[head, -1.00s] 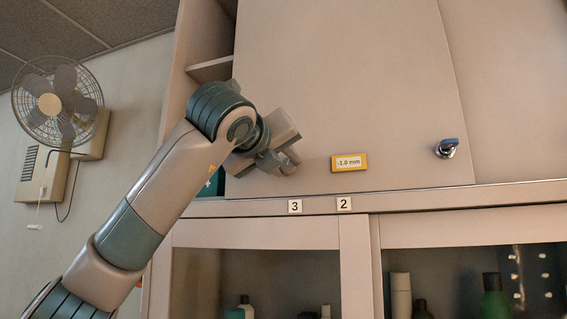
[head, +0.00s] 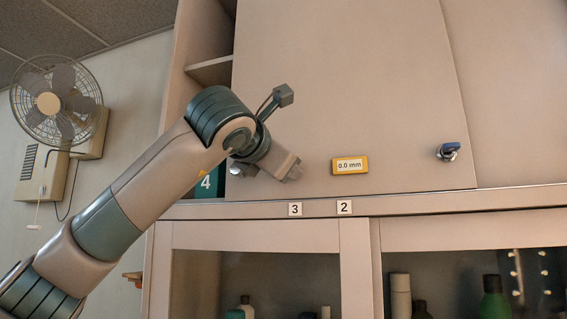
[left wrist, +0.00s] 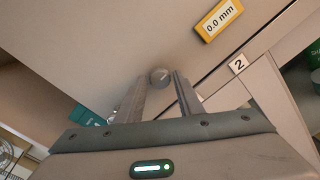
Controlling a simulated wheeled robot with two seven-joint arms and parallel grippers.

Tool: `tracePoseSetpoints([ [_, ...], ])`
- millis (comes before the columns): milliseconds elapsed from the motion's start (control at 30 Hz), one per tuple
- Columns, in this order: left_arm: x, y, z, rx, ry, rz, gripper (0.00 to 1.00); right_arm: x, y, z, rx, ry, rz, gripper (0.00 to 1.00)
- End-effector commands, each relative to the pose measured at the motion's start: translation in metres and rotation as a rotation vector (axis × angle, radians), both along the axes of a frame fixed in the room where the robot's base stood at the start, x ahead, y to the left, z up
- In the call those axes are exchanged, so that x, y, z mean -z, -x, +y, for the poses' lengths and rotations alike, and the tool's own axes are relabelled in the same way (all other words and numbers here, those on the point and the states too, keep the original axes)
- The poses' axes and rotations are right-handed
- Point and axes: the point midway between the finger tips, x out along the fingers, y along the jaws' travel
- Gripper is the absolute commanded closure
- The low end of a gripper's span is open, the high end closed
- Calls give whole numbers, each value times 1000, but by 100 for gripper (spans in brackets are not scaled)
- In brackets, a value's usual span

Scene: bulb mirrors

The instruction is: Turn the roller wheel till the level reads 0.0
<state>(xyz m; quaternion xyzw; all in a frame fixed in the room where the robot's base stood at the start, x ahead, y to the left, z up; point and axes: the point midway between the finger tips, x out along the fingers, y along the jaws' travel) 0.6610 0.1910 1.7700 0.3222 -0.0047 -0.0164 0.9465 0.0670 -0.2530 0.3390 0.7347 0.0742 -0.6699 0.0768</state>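The level (head: 350,165), a yellow-framed display on the pale cabinet panel, reads 0.0 mm. It also shows in the left wrist view (left wrist: 219,18), with the same reading. The roller wheel (left wrist: 160,76) is a small grey round knob with a light mark, on the same panel. My left gripper (head: 292,172) is at the panel, left of the level. In the left wrist view its two fingers (left wrist: 161,80) stand on either side of the wheel, close against its edges. In the head view the gripper hides the wheel. My right gripper is not in view.
A blue-handled lock (head: 448,151) is on the panel at right. Labels 3 (head: 295,209) and 2 (head: 344,207) are on the ledge below. A teal box marked 4 (head: 208,183) is behind my arm. A fan (head: 56,103) hangs on the left wall.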

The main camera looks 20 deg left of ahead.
Motion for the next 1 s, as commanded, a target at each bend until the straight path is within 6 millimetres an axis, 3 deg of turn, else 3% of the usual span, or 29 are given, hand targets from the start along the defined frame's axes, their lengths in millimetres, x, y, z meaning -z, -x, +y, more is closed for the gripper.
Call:
tracePoseSetpoints([
  [467,1,5,0,1,8,-3,55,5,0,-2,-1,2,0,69],
  [1000,2,48,1,1,10,-4,55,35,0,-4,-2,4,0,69],
])
